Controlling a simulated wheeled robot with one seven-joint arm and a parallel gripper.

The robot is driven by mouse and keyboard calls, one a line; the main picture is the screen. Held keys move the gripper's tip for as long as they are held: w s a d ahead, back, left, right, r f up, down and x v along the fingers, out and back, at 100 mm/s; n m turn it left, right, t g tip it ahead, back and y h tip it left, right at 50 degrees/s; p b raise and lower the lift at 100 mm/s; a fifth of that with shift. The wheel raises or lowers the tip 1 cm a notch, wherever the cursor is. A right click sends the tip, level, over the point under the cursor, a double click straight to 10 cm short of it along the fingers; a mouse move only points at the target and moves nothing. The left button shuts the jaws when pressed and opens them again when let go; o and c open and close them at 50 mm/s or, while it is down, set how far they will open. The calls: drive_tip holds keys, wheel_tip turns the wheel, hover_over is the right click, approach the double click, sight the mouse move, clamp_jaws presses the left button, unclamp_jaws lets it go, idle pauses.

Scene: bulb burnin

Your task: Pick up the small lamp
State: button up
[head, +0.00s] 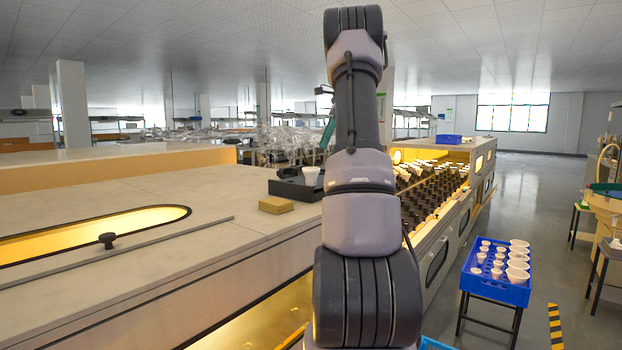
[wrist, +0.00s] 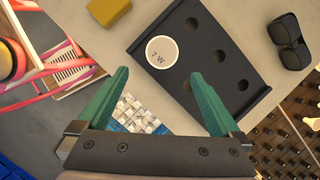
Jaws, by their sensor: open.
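A white lamp (wrist: 161,51) marked "7 W" stands in the black holder tray (wrist: 222,58), whose other round holes are empty. In the head view the lamp (head: 311,176) shows as a white cone in the tray (head: 284,187) on the pale counter. My gripper (wrist: 157,76) has two green fingers spread wide and empty. In the wrist view the lamp appears just beyond the fingertips, roughly centred between them, with no contact visible. In the head view my arm hides most of the gripper. More white lamps (head: 517,264) of differing sizes stand in a blue crate (head: 494,289) at right.
A yellow block (head: 276,204) lies on the counter by the tray, also in the wrist view (wrist: 108,11). A dark twin-lobed object (wrist: 287,42) lies right of the tray. A rack of dark sockets (head: 425,200) is to the right.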

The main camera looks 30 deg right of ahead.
sight(313, 168)
drive_tip(key=x, duration=0.5)
drive_tip(key=shift+d+f, duration=0.1)
drive_tip(key=shift+f, duration=0.1)
drive_tip(key=shift+x, duration=2.7)
drive_tip(key=shift+w+r, duration=0.1)
drive_tip(key=shift+w, duration=0.1)
drive_tip(key=c, duration=1.3)
